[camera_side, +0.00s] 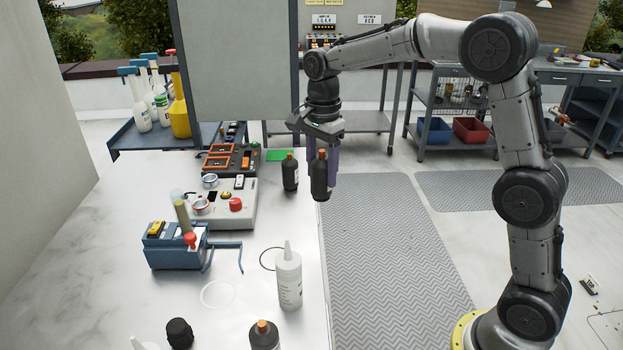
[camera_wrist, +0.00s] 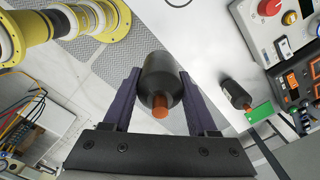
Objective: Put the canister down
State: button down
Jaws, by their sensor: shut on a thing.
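The canister (camera_side: 320,178) is a black bottle with an orange cap. My gripper (camera_side: 330,165) is shut on it and holds it upright near the right edge of the white table. In the wrist view, the canister (camera_wrist: 160,85) sits between the two purple fingers of my gripper (camera_wrist: 160,88), its orange cap towards the camera.
A green patch (camera_side: 280,155) lies behind the second bottle. Control boxes (camera_side: 228,200) stand to the left. A white squeeze bottle (camera_side: 289,280), a ring (camera_side: 218,295) and another dark bottle (camera_side: 264,336) are at the front. The table (camera_side: 120,230) is bare at the left.

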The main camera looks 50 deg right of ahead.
jog(key=shift+s+a+f+n, duration=0.2)
jog(key=shift+s+f+n, duration=0.05)
jog(key=shift+s+f, duration=0.25)
jog(key=shift+s+a+f+n, duration=0.25)
jog(key=shift+s+f, duration=0.1)
jog(key=shift+f, duration=0.2)
notch_tip(320, 180, down, 8)
jog(key=s+n, duration=0.1)
jog(key=n, duration=1.6)
jog(key=shift+a+n, duration=0.3)
jog(key=shift+a, duration=0.15)
